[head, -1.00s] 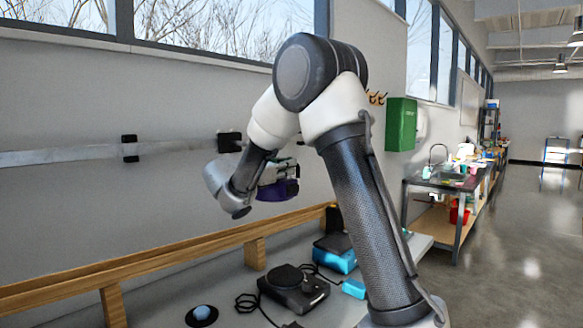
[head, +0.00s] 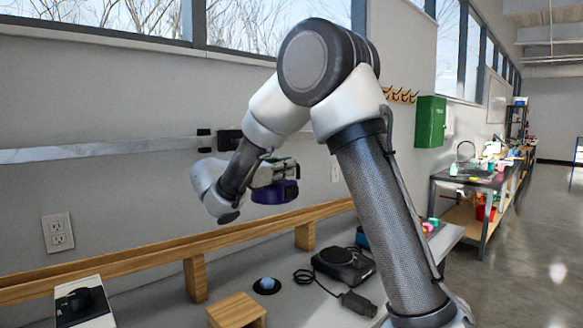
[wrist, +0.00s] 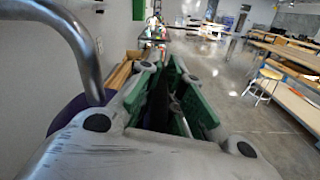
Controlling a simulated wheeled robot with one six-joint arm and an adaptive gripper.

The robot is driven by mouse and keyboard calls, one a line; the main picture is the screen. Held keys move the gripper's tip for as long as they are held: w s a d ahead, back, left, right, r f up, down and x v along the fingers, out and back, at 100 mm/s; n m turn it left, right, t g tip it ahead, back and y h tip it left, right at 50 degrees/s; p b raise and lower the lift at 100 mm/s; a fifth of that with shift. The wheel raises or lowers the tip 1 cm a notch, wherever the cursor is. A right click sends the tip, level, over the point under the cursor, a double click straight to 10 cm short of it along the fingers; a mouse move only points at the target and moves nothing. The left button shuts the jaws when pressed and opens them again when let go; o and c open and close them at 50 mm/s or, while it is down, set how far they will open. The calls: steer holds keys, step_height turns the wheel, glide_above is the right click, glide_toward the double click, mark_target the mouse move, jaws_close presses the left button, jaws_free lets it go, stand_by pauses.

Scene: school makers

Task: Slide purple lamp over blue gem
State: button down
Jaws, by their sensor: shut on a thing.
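The purple lamp (head: 275,194) hangs at my gripper (head: 283,174), above the bench and a little above and right of the blue gem in the picture. My gripper, with green finger pads, is shut on the lamp; the exact grip is partly hidden. In the wrist view, my gripper (wrist: 172,95) points forward and a dark purple part of the lamp (wrist: 68,115) shows at left, behind the gripper body. The blue gem (head: 267,283) sits on a round black base on the bench, well apart from the lamp.
A black device (head: 343,264) with a cable and dark plug (head: 358,303) lies right of the gem. A wooden rail (head: 150,252) runs along the wall behind.

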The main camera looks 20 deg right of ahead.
steer(key=shift+s+a, duration=0.15)
steer(key=shift+a, duration=0.2)
steer(key=c, duration=1.6)
jaws_free()
steer(key=shift+o, duration=0.6)
steer(key=v, duration=1.2)
